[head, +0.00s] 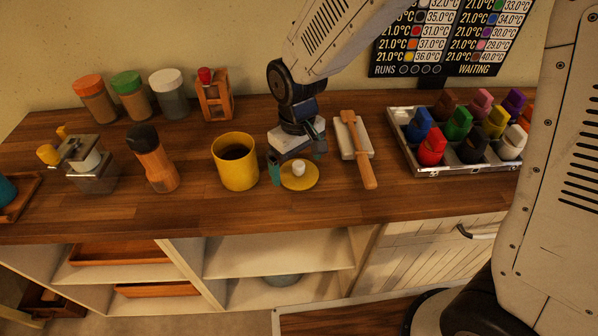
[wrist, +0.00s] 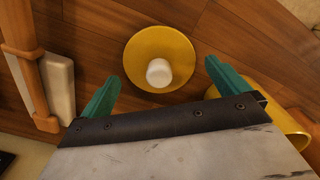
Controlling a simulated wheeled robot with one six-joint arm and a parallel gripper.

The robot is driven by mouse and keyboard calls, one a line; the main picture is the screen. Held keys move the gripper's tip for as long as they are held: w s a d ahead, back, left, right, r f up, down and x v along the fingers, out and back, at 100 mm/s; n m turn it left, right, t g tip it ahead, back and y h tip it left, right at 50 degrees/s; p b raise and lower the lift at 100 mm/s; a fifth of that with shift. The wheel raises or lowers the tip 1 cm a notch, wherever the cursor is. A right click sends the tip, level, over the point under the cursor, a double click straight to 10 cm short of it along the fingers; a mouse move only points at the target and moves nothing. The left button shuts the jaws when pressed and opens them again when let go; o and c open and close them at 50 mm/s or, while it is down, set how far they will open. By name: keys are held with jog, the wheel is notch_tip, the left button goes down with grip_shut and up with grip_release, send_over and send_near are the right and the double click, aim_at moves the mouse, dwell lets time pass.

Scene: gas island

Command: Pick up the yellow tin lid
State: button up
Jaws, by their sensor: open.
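The yellow tin lid (head: 309,178) lies flat on the wooden counter, with a pale round knob (head: 298,168) at its centre. In the wrist view the lid (wrist: 142,72) and its white knob (wrist: 158,72) show between and beyond the two green fingertips. My gripper (head: 297,168) is open and empty, just above the lid, with a finger on either side of it in the head view. It also shows in the wrist view (wrist: 162,88). The open yellow tin (head: 235,172) stands upright to the left of the lid, with dark contents.
To the right lie a wooden tool (head: 358,152) and a pale block (head: 345,136), then a tray (head: 430,171) of coloured pieces. A brown-and-black bottle (head: 153,160) stands left of the tin. Several jars (head: 131,95) stand at the back left. The counter's front strip is clear.

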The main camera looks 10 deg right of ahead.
jog(key=shift+f, duration=0.5)
jog(key=shift+c, duration=0.3)
jog(key=c, duration=0.8)
jog(key=shift+r, duration=0.15)
